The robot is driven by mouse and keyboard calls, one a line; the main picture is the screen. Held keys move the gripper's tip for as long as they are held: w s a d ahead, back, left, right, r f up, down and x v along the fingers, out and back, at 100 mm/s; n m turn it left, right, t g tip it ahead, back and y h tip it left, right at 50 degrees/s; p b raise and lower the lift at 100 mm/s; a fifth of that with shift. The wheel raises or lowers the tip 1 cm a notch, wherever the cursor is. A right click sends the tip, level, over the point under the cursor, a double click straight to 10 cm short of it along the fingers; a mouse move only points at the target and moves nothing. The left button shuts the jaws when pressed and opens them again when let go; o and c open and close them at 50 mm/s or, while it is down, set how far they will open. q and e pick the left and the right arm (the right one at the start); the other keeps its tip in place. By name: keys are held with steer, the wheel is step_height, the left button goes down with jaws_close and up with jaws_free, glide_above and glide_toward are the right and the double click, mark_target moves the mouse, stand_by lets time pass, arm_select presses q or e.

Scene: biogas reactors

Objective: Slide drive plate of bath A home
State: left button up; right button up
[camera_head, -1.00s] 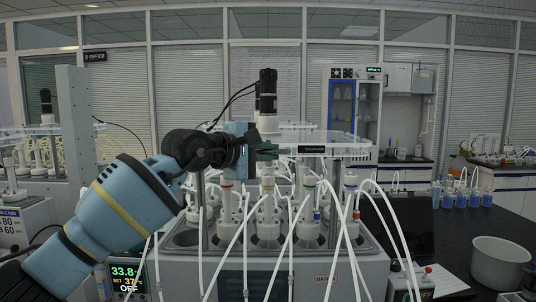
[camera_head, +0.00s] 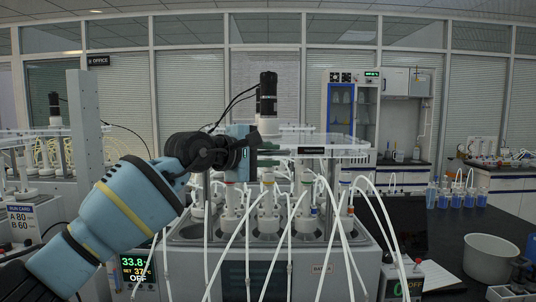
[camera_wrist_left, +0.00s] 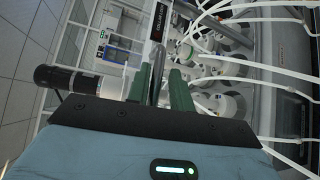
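The drive plate of bath A (camera_head: 335,157) is a clear, flat plate with a black label on its front edge. It lies level above the bath (camera_head: 320,268), over the white bottle tops. The label also shows in the left wrist view (camera_wrist_left: 158,22). My left gripper (camera_head: 269,153) is at the left end of the plate. A black motor (camera_head: 267,93) stands upright behind the gripper. My right gripper is not in view.
White tubes (camera_head: 345,225) hang in front of the bath. A display box (camera_head: 135,268) stands at lower left, a switch box (camera_head: 408,280) at lower right. A white pot (camera_head: 490,257) is on the dark bench at right. Another bath stands at far left.

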arm_select(q)
steer(key=shift+o, duration=0.8)
steer(key=shift+s+r, duration=0.1)
steer(key=shift+r, duration=0.05)
steer(key=shift+a, duration=0.1)
steer(key=shift+s+a+r, duration=0.1)
steer(key=shift+s+a, duration=0.05)
steer(key=shift+a, duration=0.1)
steer(key=f+v, duration=0.1)
steer(key=v, duration=0.6)
steer(key=shift+s+r, duration=0.15)
steer(key=shift+r, duration=0.25)
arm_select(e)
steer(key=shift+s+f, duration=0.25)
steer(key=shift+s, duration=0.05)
